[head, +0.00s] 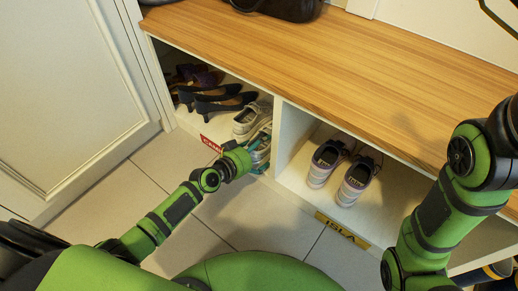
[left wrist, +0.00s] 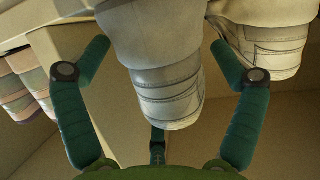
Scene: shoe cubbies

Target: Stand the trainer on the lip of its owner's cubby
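A pale grey-white trainer (head: 260,152) is at the front edge of the left cubby, partly hidden by my left gripper. In the left wrist view, a trainer (left wrist: 165,90) hangs into the space between the two teal fingers. My left gripper (head: 258,155) is open around it; it also shows in the left wrist view (left wrist: 160,48), with gaps beside the shoe. A second similar trainer (head: 246,120) is just behind, seen at right in the wrist view (left wrist: 265,45). A red name tag (head: 211,144), partly covered, marks this cubby's lip. My right gripper is out of view.
Dark heels (head: 220,102) fill the left cubby's far side. A divider (head: 291,138) separates it from the cubby tagged ISLA (head: 342,230), which holds two grey-pink trainers (head: 340,172). A wooden bench top (head: 300,65) overhangs. Tiled floor in front is clear.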

